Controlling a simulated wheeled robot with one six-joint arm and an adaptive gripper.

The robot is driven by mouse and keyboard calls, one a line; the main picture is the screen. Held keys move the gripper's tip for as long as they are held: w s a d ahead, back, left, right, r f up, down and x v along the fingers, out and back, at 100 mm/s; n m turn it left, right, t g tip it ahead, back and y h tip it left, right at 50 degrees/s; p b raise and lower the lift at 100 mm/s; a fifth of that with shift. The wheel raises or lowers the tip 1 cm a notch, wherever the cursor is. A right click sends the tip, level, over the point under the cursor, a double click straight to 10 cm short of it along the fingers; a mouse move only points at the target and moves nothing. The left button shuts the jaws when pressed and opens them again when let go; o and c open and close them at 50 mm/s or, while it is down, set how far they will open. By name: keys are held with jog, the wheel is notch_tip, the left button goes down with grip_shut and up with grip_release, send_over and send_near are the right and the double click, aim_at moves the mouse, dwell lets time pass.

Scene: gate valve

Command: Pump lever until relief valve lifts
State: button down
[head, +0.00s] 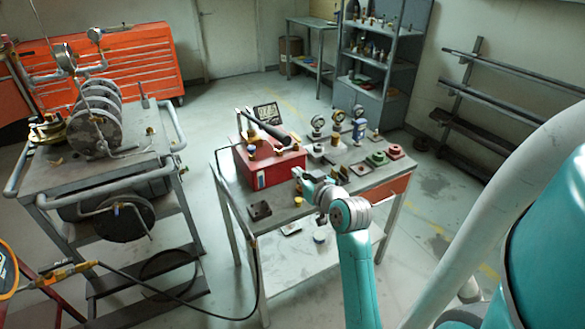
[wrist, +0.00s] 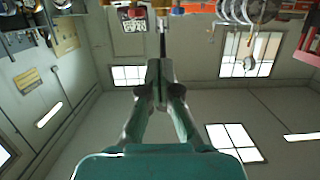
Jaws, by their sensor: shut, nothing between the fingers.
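A red pump box (head: 275,166) sits on the grey bench, with a dark lever (head: 262,124) slanting across its top. My gripper (head: 298,174) is in front of the box's right corner, low over the bench and apart from the lever. In the wrist view my gripper (wrist: 160,66) is shut and empty. A thin dark bar (wrist: 163,44) shows just beyond its tips there; I cannot tell whether they touch. A gauge assembly stands on the cart, with one dial (head: 65,57) near the top. I cannot tell which fitting is the relief valve.
Several gauge-topped fittings, one of them (head: 317,127) nearest the box, and small blocks stand on the bench (head: 345,187). A cart (head: 60,180) with flanges is at left. A black hose (head: 190,303) runs between cart and bench. Floor is open behind the bench.

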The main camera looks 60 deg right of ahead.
jog(key=shift+s+a, duration=0.35)
jog(key=shift+s, duration=0.15)
